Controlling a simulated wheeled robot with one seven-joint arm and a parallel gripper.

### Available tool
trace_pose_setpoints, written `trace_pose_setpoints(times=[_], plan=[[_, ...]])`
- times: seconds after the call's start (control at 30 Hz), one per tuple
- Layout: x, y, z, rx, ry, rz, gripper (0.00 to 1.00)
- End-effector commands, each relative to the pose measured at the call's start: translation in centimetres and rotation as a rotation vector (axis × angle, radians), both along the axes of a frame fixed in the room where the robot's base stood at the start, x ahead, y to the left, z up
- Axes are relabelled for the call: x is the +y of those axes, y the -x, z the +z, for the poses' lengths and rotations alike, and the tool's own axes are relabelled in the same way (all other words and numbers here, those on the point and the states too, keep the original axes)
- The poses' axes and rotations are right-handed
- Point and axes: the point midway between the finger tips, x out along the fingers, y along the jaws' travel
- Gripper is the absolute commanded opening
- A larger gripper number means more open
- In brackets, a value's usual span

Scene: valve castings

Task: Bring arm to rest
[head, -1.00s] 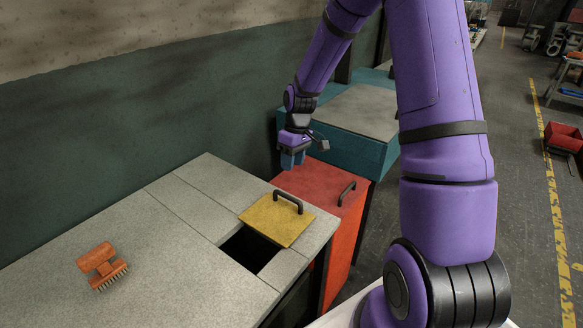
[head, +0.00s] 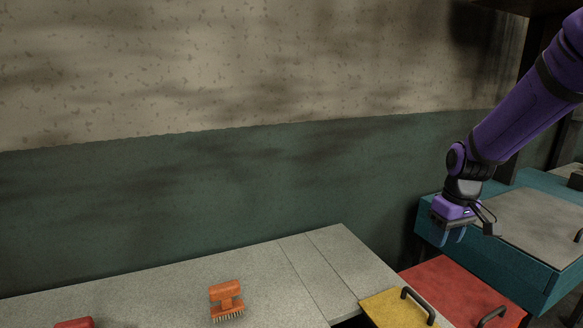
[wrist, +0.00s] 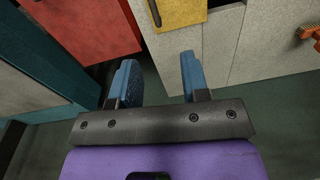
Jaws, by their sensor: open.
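My purple arm reaches in from the right in the head view. My gripper (head: 453,235) hangs pointing down at the right, in front of the teal cabinet and above the far side of the red bin. In the wrist view my gripper (wrist: 160,82) shows two blue fingers set apart with nothing between them. It holds nothing and touches nothing that I can see.
A grey worktop (head: 150,290) runs along the wall with an orange brush (head: 227,298) on it. A yellow lid (head: 393,309) with a black handle lies at its right. A red lid (head: 455,290) and a teal cabinet (head: 490,252) stand beyond. A red object (head: 75,323) is cut off at the bottom.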

Motion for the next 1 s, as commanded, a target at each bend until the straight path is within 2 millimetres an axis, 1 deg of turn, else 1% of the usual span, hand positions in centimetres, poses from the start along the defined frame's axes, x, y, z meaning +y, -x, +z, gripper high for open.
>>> trace_pose_setpoints(times=[0.03, 0.2, 0.37, 0.5, 0.57, 0.7, 0.8, 1.0], plan=[[0.4, 0.8, 1.5, -0.021, 0.014, -0.009, 0.42], [1.4, 3.7, 5.6, -0.076, 0.047, -0.053, 0.42], [2.4, 6.7, 8.9, -0.131, 0.065, -0.097, 0.42], [3.0, 9.7, 11.4, -0.181, 0.072, -0.136, 0.42], [3.4, 10.9, 12.4, -0.205, 0.072, -0.151, 0.42], [3.9, 14.1, 14.2, -0.256, 0.065, -0.192, 0.42], [4.2, 16.3, 15.3, -0.294, 0.054, -0.22, 0.42], [4.6, 20.7, 16.7, -0.363, 0.02, -0.272, 0.42]])
